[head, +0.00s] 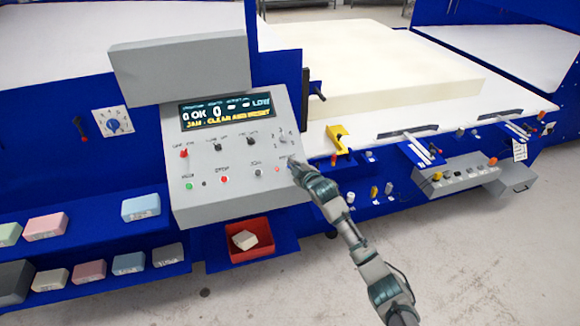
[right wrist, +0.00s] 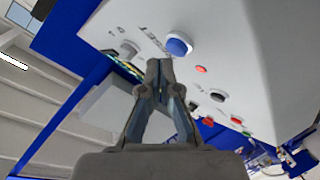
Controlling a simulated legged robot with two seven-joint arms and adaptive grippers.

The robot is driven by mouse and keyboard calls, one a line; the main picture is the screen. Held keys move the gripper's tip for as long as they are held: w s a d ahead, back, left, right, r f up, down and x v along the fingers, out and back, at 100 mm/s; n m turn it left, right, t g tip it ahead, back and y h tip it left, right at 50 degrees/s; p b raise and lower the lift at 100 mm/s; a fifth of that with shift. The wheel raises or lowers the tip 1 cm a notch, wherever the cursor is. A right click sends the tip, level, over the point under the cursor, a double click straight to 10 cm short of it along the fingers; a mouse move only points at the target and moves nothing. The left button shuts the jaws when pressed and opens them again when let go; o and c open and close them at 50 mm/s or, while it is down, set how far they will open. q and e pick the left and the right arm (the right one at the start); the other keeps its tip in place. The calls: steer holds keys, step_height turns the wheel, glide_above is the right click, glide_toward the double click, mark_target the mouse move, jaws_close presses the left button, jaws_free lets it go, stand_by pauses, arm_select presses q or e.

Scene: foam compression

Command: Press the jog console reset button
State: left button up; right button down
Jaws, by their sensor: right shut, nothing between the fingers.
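The grey jog console (head: 225,190) stands at the middle left in the head view. Its display (head: 227,110) shows a jam message with the words clear and reset. My right gripper (head: 294,164) is shut and empty at the panel's lower right and hides part of it. In the right wrist view, a round blue button (right wrist: 178,45) with partly readable lettering beside it sits just beyond the shut fingertips (right wrist: 160,66). I cannot tell whether the fingertips touch it. The blue button is hidden behind my gripper in the head view. My left gripper is out of view.
A red light (head: 277,170) and several switches and buttons sit near my gripper. A red bin (head: 262,251) with a pale block is below the console. A large foam slab (head: 375,65) lies behind. Coloured blocks fill shelves at left. Grey floor is clear in front.

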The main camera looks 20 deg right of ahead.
steer(key=shift+d, duration=0.3)
steer(key=shift+a, duration=0.2)
steer(key=shift+w+a+f, duration=0.1)
steer(key=shift+w+a, duration=0.05)
steer(key=shift+a, duration=0.7)
steer(key=shift+d+f, duration=0.15)
steer(key=shift+d, duration=0.25)
steer(key=shift+w+d+f, duration=0.1)
steer(key=shift+d, duration=0.05)
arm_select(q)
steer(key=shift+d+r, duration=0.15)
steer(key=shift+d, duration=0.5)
